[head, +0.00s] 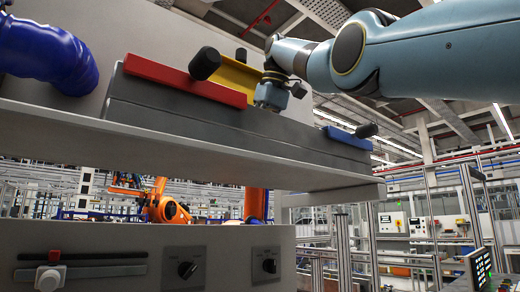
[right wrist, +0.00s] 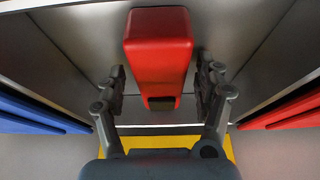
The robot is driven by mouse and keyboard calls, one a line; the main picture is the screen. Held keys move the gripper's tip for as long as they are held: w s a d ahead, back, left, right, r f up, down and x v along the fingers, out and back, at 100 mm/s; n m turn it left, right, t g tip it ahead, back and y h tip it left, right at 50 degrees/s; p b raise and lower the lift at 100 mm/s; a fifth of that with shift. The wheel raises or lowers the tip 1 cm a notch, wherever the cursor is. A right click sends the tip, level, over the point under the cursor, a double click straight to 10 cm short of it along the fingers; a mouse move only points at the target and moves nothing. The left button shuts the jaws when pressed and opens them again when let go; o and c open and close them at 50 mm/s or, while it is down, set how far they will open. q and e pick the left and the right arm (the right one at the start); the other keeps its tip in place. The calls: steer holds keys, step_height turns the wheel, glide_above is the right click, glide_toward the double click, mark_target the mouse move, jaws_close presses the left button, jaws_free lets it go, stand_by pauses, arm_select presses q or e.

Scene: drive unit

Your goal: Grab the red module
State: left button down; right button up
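The red module (right wrist: 158,48) is a rounded red block with a dark slot at its lower end, seen in the right wrist view inside a grey-walled recess. My right gripper (right wrist: 162,78) is open, with one dark finger on each side of the module. A narrow gap shows between each finger and the module, so it does not look gripped. In the head view my right gripper (head: 270,95) is over the grey housing, beside a yellow panel (head: 240,78); its fingertips are hidden. I cannot make out the module in the head view. My left gripper is not in view.
A red panel (head: 185,80) lies along the housing's front edge, and a blue panel (head: 348,137) is farther right. Black knobs (head: 205,63) stick out by the panels. A thick blue hose (head: 45,55) is at the left. The grey ledge (head: 200,140) below is clear.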

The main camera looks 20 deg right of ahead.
steer(key=shift+s+r, duration=0.1)
steer(key=shift+s, duration=0.15)
steer(key=c, duration=1.3)
steer(key=shift+c, duration=0.2)
